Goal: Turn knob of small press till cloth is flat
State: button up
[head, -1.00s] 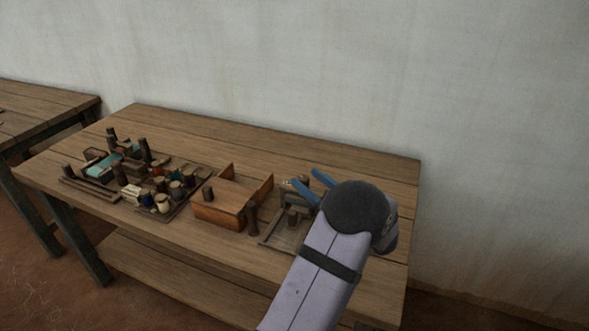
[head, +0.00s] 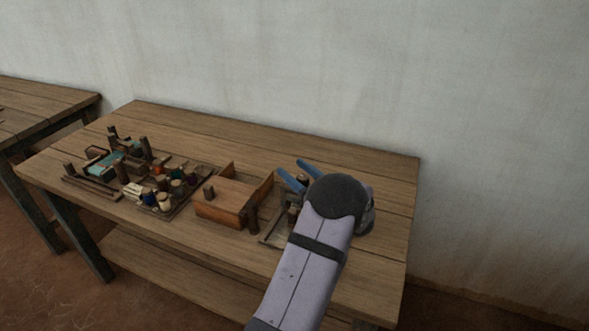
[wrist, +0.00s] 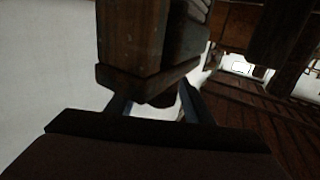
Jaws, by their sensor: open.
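The small press (head: 271,237) stands near the right end of the table. My arm hides most of it, leaving part of its base and frame in view. I cannot make out its knob or the cloth clearly. My gripper (head: 298,173) is open above the press, its two blue fingers apart and pointing to the upper left. In the wrist view, the fingers (wrist: 155,106) show on either side of a dark wooden part close in front. I cannot tell whether they touch it.
A wooden box (head: 222,209) with upright boards stands just left of the press. A tray of spools and small pots (head: 170,208) and a small loom model (head: 112,163) lie farther left. The table's back strip (head: 350,170) is clear.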

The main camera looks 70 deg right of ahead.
jog(key=shift+w, duration=0.15)
jog(key=shift+c, duration=0.6)
jog(key=c, duration=0.9)
jog(key=shift+d+m+g+h, duration=0.15)
jog(key=shift+m+g+h, duration=0.15)
jog(key=shift+m+h, duration=0.15)
jog(key=h, duration=0.1)
jog(key=m+g+h+b, duration=0.1)
jog(key=m+g+h, duration=0.1)
jog(key=shift+s+d+f, duration=0.2)
jog(key=shift+s+d, duration=0.1)
jog(key=shift+s+d+r+m+g+h+b, duration=0.1)
jog(key=shift+s+d+m+g+h+b, duration=0.1)
jog(key=shift+m+g+h+b, duration=0.65)
jog(key=shift+s+d+m+g+h+b, duration=0.15)
jog(key=shift+m+g+h+b, duration=0.35)
jog(key=shift+g, duration=0.55)
jog(key=o, duration=1)
